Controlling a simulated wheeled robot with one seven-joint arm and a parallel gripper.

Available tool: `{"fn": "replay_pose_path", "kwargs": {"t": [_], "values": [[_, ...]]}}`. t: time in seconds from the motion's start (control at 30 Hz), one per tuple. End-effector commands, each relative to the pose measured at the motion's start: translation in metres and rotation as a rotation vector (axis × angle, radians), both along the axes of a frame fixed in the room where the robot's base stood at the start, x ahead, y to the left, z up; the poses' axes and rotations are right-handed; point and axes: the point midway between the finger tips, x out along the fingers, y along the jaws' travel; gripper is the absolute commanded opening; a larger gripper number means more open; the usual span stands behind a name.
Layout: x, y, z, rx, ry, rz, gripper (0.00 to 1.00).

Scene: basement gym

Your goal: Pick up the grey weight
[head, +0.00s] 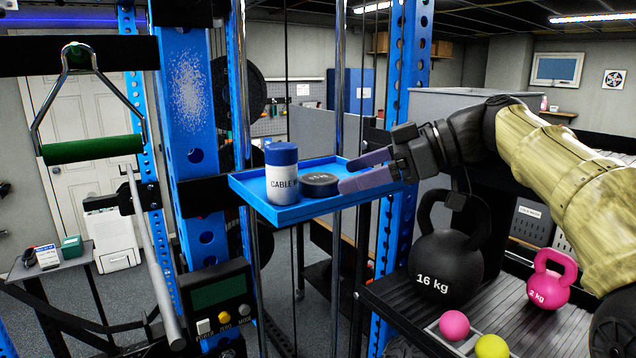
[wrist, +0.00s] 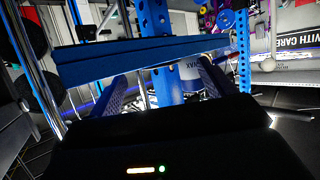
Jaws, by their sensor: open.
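The grey weight (head: 319,184) is a dark, flat round disc lying on the blue tray (head: 283,215), to the right of a canister. My gripper (head: 345,175) is open and empty, with its fingers pointing left just to the right of the disc in the head view. I cannot tell exactly how far apart they are in depth. In the wrist view my gripper (wrist: 163,75) has its two fingers spread, with the tray's blue edge (wrist: 100,68) running across in front of them. The weight cannot be made out in the wrist view.
A white canister with a blue cap (head: 282,180) stands on the tray beside the weight. Blue rack uprights (head: 405,70) and thin vertical rods pass close to the tray. A black 16 kg kettlebell (head: 445,265) and a pink kettlebell (head: 548,280) stand on the shelf below my arm.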

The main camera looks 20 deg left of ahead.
Motion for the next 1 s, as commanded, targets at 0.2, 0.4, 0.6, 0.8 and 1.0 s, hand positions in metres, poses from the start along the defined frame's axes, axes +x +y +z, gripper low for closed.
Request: {"fn": "replay_pose_path", "kwargs": {"t": [0.2, 0.4, 0.6, 0.8, 1.0], "values": [[-0.001, 0.01, 0.001, 0.0, 0.001, 0.002, 0.82], [-0.004, 0.037, -0.004, 0.0, 0.003, 0.002, 0.82], [-0.005, 0.051, -0.013, 0.0, 0.001, 0.0, 0.82], [-0.004, 0.05, -0.014, 0.0, 0.0, -0.001, 0.82], [-0.004, 0.049, -0.013, 0.0, 0.0, -0.003, 0.82]]}}
